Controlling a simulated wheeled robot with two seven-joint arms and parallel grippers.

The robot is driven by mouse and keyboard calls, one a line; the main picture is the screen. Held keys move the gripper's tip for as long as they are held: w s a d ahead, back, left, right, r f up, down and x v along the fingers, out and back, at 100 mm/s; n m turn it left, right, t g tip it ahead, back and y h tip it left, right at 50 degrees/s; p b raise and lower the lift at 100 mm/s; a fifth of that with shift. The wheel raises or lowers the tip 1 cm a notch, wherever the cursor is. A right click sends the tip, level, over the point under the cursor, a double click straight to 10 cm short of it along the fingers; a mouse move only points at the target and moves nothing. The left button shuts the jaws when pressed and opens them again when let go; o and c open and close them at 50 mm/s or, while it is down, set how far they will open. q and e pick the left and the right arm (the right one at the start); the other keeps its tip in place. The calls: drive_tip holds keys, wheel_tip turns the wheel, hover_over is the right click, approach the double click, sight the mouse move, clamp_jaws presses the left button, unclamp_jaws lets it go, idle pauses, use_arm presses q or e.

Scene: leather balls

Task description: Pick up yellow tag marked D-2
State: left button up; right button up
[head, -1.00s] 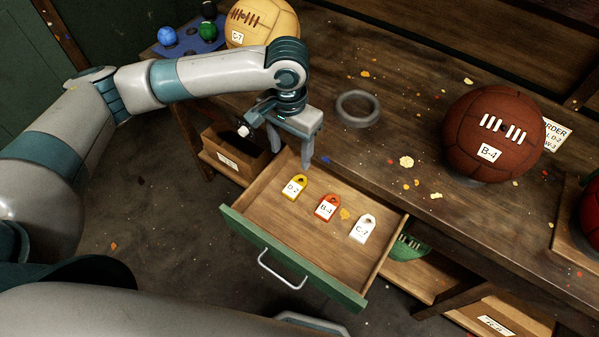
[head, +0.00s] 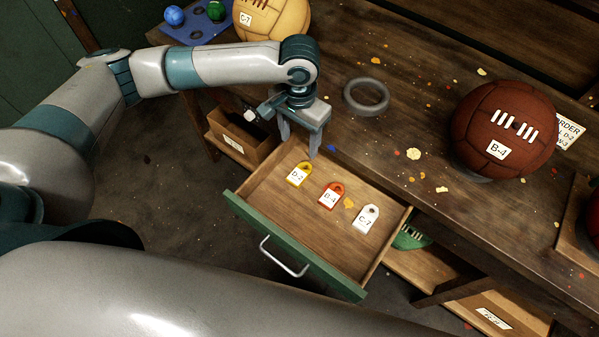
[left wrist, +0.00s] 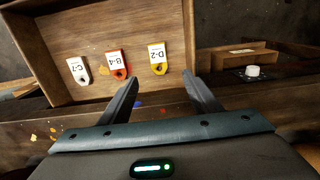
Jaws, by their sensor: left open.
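The yellow tag marked D-2 (head: 299,175) lies flat in the open drawer (head: 275,218), leftmost of three tags. It also shows in the left wrist view (left wrist: 158,57), ahead of the fingers. Beside it lie a red-orange tag marked B-4 (head: 331,195) and a white tag marked C-7 (head: 367,218). My left gripper (head: 299,150) is open and empty, fingers pointing down near the drawer's back end, a little behind the yellow tag. In the left wrist view its two fingers (left wrist: 160,82) are spread apart, and the tag appears between their lines. My right gripper is not seen.
A brown ball marked B-4 (head: 503,130) and a grey ring (head: 366,97) rest on the workbench. A tan ball marked C-7 (head: 271,20) stands at the back. An open wooden box (head: 240,137) sits left of the drawer. The drawer's green front (head: 290,250) and walls stand around the tags.

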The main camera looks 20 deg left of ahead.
use_arm(q)
drive_tip(key=p, duration=0.2)
hover_over(300, 172)
wheel_tip(300, 172, down, 8)
drive_tip(key=shift+w+a+f, duration=0.1)
drive_tip(key=shift+f, duration=0.15)
drive_tip(key=shift+f, duration=0.1)
drive_tip(key=shift+f, duration=0.25)
drive_tip(key=f+p, duration=0.1)
drive_tip(key=f, duration=0.2)
drive_tip(key=shift+d, duration=0.2)
drive_tip(key=shift+f, duration=0.75)
drive_tip(key=c, duration=1.1)
